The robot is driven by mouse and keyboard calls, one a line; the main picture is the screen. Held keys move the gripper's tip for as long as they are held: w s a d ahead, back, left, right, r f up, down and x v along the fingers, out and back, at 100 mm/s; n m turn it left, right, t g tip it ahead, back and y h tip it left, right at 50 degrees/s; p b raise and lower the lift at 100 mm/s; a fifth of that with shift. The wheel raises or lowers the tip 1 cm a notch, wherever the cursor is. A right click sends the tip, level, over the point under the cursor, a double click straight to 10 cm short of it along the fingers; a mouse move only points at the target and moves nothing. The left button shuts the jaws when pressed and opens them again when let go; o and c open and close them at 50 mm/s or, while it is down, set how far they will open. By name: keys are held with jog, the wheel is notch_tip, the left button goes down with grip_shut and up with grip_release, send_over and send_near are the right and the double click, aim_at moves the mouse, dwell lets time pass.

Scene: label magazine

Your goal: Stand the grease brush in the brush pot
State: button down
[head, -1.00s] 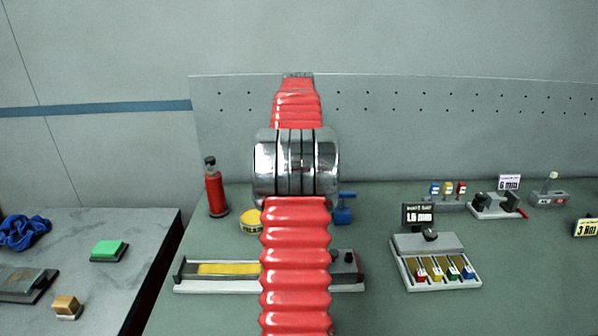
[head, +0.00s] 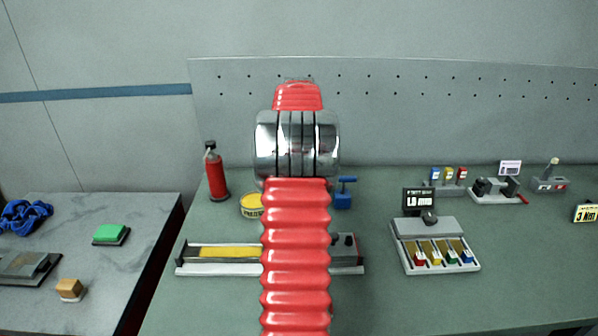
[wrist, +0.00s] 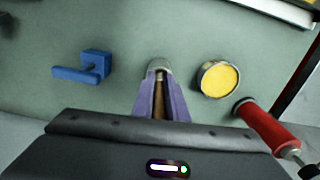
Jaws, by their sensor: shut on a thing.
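My gripper (wrist: 160,100) has purple fingers shut on the brown handle of the grease brush (wrist: 158,108) in the wrist view. The brush points away from the camera, with a pale band near its far end. A grey round rim, seemingly the brush pot (wrist: 160,65), shows just beyond the fingertips, in line with the brush. I cannot tell whether the brush tip is above the pot or inside it. In the head view my own red arm hides the gripper, brush and pot.
A yellow grease tin (wrist: 219,78) stands right of the fingers, with a red bottle (wrist: 265,125) beyond it. A blue block with a handle (wrist: 92,66) is to the left. In the head view, a long tray (head: 222,270) lies nearer, and a label rack (head: 440,266) sits to the right.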

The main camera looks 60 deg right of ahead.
jog(key=shift+f, duration=0.75)
jog(key=c, duration=1.7)
grip_release()
jog(key=shift+o, duration=0.2)
notch_tip(320, 180, up, 14)
jog(key=shift+f, duration=0.2)
jog(key=shift+d, duration=0.1)
